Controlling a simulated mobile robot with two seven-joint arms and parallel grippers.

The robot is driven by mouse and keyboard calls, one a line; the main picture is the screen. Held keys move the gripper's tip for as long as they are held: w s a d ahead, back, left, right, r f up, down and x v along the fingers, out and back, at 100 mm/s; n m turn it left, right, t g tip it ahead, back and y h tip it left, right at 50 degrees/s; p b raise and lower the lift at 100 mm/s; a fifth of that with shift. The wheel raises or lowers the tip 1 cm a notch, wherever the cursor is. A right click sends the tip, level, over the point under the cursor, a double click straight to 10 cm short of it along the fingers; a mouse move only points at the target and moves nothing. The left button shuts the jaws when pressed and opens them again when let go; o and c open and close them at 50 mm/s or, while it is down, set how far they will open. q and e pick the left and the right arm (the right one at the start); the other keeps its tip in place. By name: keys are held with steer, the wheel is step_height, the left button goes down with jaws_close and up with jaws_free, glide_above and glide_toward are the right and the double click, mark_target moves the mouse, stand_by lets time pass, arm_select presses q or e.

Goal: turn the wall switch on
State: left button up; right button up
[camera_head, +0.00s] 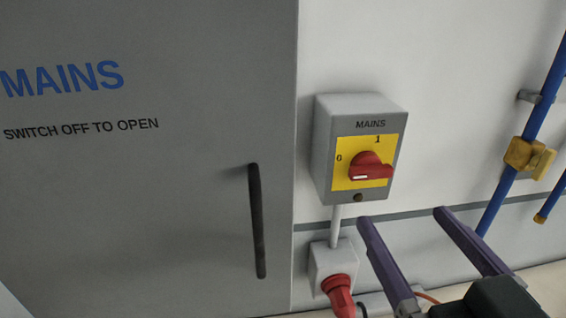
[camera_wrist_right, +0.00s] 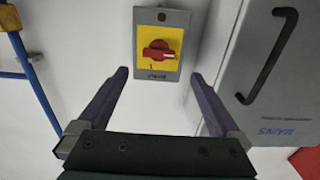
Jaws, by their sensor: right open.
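The mains switch (camera_head: 320,140) is a grey wall box with a yellow plate and a red rotary knob (camera_head: 371,164). The plate has 0 at its left and 1 at its top. The knob's handle lies roughly level, with its white mark at the left end, on the 0 side. My right gripper (camera_head: 401,217) is open and empty, its purple fingers below the box in the head view. In the right wrist view the box appears upside down, with the knob (camera_wrist_right: 158,50) beyond and between the fingertips (camera_wrist_right: 159,76), apart from them. My left gripper is out of view.
A grey cabinet (camera_head: 140,200) marked MAINS with a black handle (camera_head: 257,220) stands left of the switch. A red plug (camera_head: 339,291) sits in a socket below it. Blue pipes (camera_head: 540,120) with a yellow valve (camera_head: 525,155) run at the right.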

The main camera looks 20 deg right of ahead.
mark_target(373, 173)
steer(key=p+x, duration=0.2)
steer(key=x, duration=0.7)
steer(key=shift+d+r, duration=0.15)
steer(key=shift+w+d, duration=0.15)
steer(key=shift+w, duration=0.25)
steer(key=c, duration=1.3)
